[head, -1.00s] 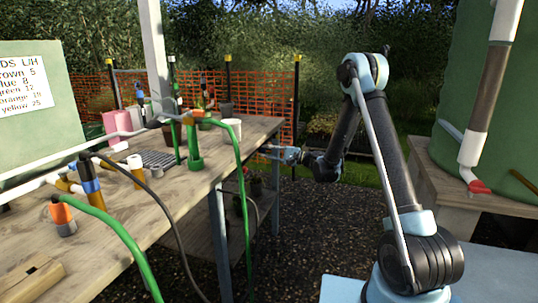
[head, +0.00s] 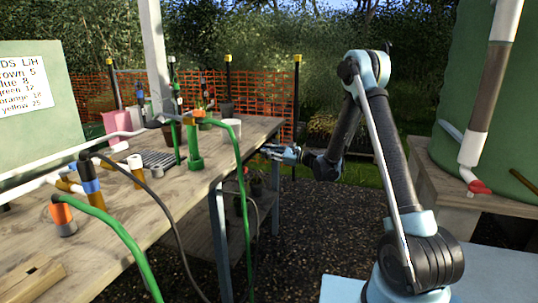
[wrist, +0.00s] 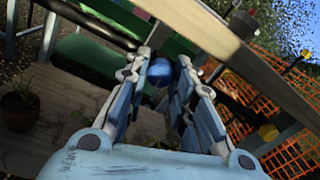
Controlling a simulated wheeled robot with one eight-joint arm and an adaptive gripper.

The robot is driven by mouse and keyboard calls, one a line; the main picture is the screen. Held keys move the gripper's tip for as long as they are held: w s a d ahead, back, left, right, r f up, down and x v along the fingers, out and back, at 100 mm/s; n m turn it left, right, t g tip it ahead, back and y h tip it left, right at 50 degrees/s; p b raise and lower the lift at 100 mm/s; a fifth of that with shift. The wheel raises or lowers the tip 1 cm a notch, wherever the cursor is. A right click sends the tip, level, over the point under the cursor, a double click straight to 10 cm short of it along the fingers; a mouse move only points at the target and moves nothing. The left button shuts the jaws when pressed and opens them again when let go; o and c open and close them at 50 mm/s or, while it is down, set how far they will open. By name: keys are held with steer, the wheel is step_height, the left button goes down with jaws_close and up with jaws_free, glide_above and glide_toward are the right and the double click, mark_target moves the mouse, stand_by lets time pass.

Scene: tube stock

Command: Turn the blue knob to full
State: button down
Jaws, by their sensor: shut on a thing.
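A round, dark blue knob (wrist: 160,72) shows in the wrist view between the fingers of my gripper (wrist: 164,60). The fingers are shut on it, one on each side, and they hide part of it. How far the knob is turned cannot be told. In the head view my gripper (head: 274,152) is small, pointing left at the right-hand edge of the wooden bench (head: 190,196). The knob cannot be made out there.
Hoses and tubes with blue, orange and green fittings (head: 195,150) stand on the bench. A sign (head: 24,86) stands at left. A second wooden stand (head: 452,187) carries a green tank at right. Potted plants (wrist: 18,110) show below the bench. Orange netting (head: 265,100) is behind.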

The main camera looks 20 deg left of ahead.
steer(key=shift+w+d+m, duration=0.1)
steer(key=shift+w+m, duration=0.05)
steer(key=shift+m, duration=0.85)
steer(key=c, duration=1.3)
jaws_free()
steer(key=shift+c, duration=0.2)
steer(key=s+d, duration=0.1)
steer(key=d, duration=1)
steer(key=shift+s+d, duration=0.35)
steer(key=shift+d, duration=0.05)
steer(key=shift+f, duration=0.1)
